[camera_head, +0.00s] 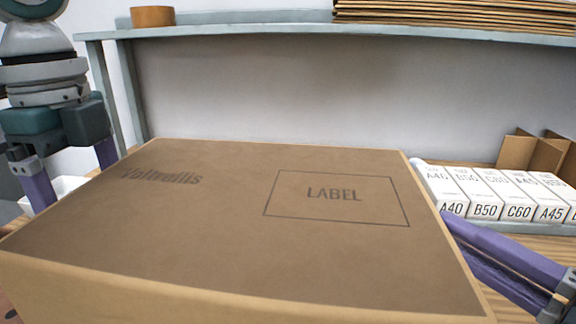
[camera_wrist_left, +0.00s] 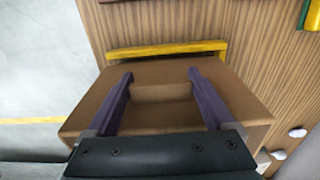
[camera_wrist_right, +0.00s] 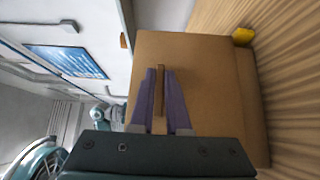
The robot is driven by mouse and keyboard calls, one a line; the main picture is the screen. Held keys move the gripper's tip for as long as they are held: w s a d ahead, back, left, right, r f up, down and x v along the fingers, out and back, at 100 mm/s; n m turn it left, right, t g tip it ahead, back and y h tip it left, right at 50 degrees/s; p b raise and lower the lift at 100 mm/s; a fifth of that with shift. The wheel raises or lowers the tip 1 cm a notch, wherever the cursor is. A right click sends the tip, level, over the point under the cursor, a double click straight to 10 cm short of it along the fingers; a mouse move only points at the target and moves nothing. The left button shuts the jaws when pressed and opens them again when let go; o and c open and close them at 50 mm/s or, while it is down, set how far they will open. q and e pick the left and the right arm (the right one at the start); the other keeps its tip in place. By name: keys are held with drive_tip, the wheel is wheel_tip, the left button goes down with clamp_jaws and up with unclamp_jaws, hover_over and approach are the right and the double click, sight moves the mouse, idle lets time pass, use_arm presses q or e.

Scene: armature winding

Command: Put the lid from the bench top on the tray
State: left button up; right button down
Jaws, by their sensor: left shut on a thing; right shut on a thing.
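A row of white labelled boxes (camera_head: 485,200) stands to the right on the wooden bench. A shelf (camera_head: 250,31) runs above the back, with a brown roll (camera_head: 152,16) and stacked cardboard sheets (camera_head: 450,12). A yellow bar (camera_wrist_left: 165,50) lies on the bench.

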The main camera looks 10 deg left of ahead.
use_arm(q)
drive_tip(key=shift+f, duration=0.1)
idle(0.6)
